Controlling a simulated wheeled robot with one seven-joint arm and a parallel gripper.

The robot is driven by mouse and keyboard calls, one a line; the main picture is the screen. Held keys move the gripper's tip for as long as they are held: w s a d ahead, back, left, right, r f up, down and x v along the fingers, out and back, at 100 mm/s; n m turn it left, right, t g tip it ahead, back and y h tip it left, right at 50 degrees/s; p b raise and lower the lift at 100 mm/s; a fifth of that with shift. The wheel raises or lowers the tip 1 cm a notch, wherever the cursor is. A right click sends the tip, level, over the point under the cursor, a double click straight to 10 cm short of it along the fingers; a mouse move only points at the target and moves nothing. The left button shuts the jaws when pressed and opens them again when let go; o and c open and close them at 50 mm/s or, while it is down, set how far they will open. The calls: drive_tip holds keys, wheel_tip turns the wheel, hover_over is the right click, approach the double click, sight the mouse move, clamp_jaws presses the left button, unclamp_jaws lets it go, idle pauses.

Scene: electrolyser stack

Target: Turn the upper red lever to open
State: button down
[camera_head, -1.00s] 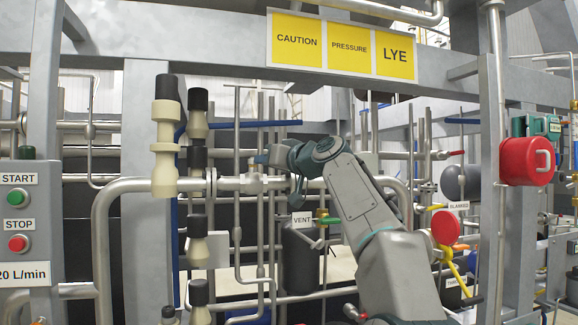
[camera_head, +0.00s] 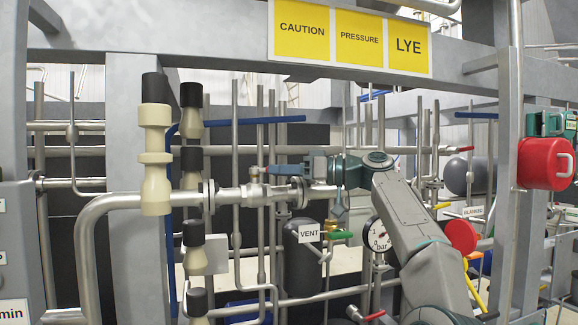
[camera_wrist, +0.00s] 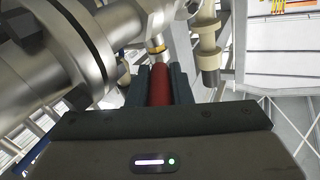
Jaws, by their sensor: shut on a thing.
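The red lever (camera_wrist: 160,86) shows in the wrist view as a red grip between the two dark fingers of my gripper (camera_wrist: 160,74). A brass-coloured fitting and bright steel stem lie just beyond its far end. My gripper is shut on the lever. In the head view my gripper (camera_head: 272,169) reaches left along the upper steel pipe (camera_head: 232,197), with its teal fingers just above the pipe. The lever itself is hidden there by the fingers.
A green handle (camera_head: 340,236) sits by the VENT sign (camera_head: 308,232), with a pressure gauge (camera_head: 379,235) to its right. Another red lever (camera_head: 374,316) is low down. Cream and black insulator-like columns (camera_head: 155,160) stand left. A red round housing (camera_head: 545,164) is at right.

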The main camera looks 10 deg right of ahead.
idle(0.4)
drive_tip(key=c, duration=1.3)
unclamp_jaws()
drive_tip(key=shift+d, duration=0.1)
drive_tip(key=v, duration=1.3)
drive_tip(key=shift+d+b, duration=0.3)
